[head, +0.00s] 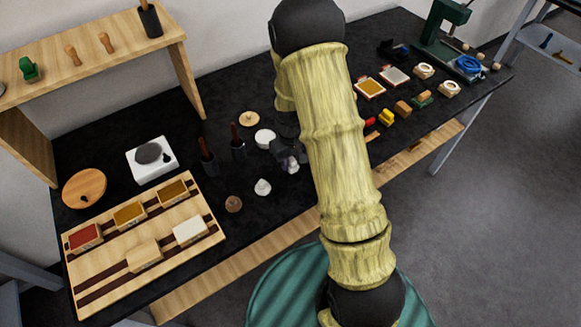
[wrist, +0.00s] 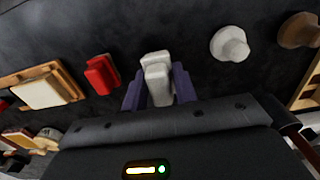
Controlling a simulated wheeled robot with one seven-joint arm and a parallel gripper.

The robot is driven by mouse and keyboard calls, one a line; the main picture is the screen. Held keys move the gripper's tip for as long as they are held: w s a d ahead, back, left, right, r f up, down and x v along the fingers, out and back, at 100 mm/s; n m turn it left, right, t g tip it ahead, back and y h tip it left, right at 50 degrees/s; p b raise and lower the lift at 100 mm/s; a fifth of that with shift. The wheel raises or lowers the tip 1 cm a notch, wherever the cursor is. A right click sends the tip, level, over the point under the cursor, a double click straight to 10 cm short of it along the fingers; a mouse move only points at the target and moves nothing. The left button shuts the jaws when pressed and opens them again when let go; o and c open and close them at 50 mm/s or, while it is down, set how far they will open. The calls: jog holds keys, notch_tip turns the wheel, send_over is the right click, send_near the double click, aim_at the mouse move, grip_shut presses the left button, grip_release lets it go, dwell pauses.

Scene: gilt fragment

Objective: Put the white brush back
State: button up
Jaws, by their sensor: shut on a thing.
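The white brush (wrist: 157,78) is between the two purple fingers of my gripper (wrist: 159,92) in the wrist view, and the gripper is shut on it. In the head view my gripper (head: 287,155) is low over the black bench, left of my arm, and a small pale part of the brush (head: 293,168) shows below it. I cannot tell whether the brush touches the bench. A red brush (wrist: 102,74) lies left of it in the wrist view.
A white knob (head: 262,187) and a brown knob (head: 233,204) stand left of my gripper in the head view. Two dark holders (head: 238,151) with upright tools and a round white lid (head: 265,138) are close by. A wooden tray (head: 110,265) lies farther left.

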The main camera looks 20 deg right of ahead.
aim_at(290, 168)
jog(key=shift+f+p, duration=0.35)
jog(key=shift+f, duration=1.65)
jog(key=shift+s+r, duration=0.1)
jog(key=o, duration=0.9)
jog(key=shift+f, duration=0.2)
jog(key=shift+o, duration=0.2)
jog(key=shift+r, duration=0.1)
notch_tip(290, 168, up, 12)
jog(key=shift+r+b, duration=0.1)
jog(key=shift+b, duration=1)
